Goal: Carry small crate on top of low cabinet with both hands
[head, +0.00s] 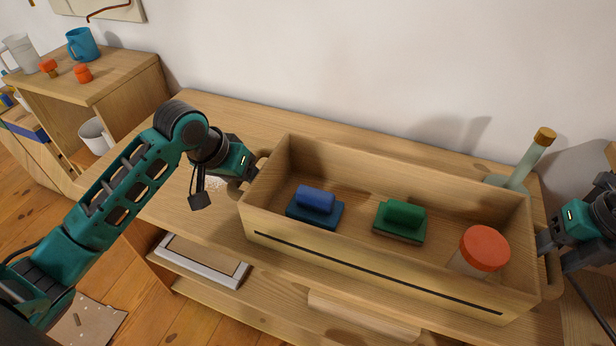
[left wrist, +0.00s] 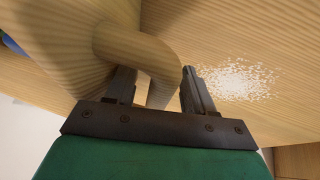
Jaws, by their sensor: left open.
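The small wooden crate (head: 375,269) sits on the wooden low cabinet (head: 226,112). It holds a blue block-shaped item (head: 316,199), a green one (head: 405,216) and a jar with an orange lid (head: 485,249). My left gripper (head: 250,172) is at the crate's left end handle. In the left wrist view the open left fingers (left wrist: 158,88) stand on either side of the curved handle (left wrist: 150,56), with a gap at the right finger. My right gripper (head: 549,240) is at the crate's right end handle (head: 552,275); its fingers are mostly hidden, so its grip is unclear.
A glass bottle with a cork (head: 533,158) stands behind the crate's right end. White grains (left wrist: 232,78) lie on the cabinet top near my left gripper. A side cabinet (head: 120,75) at left bears mugs and orange-topped items. A framed item (head: 203,262) lies on the lower shelf.

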